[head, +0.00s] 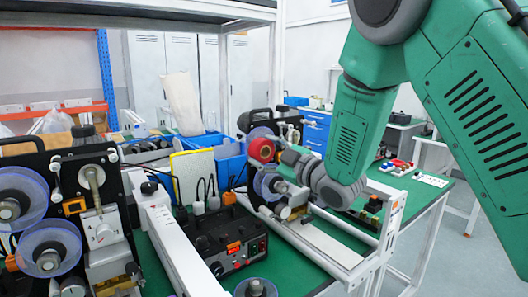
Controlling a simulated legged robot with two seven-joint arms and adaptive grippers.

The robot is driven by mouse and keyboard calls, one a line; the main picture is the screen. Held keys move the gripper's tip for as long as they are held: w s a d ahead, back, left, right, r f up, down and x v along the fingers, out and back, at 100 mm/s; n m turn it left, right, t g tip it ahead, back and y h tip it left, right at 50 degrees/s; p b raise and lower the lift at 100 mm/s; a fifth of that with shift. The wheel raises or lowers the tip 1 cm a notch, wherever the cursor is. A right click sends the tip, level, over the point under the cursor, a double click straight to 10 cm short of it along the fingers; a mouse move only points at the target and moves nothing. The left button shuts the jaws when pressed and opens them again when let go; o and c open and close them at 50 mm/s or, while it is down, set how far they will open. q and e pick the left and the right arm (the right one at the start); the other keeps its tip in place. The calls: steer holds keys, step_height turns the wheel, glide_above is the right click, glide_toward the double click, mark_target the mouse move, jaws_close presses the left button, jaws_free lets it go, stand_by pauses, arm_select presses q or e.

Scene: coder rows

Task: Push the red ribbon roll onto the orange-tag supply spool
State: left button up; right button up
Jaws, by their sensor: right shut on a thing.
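The red ribbon roll (262,150) is at the rear coder, in front of its upper clear disc (258,133). My right gripper (274,154) reaches in from the right and is shut on the roll; its fingertips are small and partly hidden. A lower clear disc (266,185) sits below the roll. I cannot tell whether the roll touches a spool behind it. An orange tag (74,206) shows on the near left coder, between its clear discs (50,250) and a bare metal hub (93,177). Which spool it marks is unclear. My left gripper is not in view.
A black control box (230,240) with an orange switch stands between the coders. White rails (172,250) run along the green bench. Blue bins (230,160) and a yellow-edged board (193,177) stand behind. The aisle on the right is open.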

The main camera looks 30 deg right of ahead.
steer(key=shift+d+f, duration=0.25)
steer(key=shift+d, duration=0.65)
steer(key=shift+r, duration=0.1)
steer(key=shift+d, duration=0.55)
steer(key=shift+a, duration=0.6)
steer(key=shift+w+d, duration=0.35)
steer(key=shift+w, duration=0.25)
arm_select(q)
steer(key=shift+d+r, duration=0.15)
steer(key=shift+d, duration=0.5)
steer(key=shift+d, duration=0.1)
arm_select(e)
steer(key=shift+d, duration=0.1)
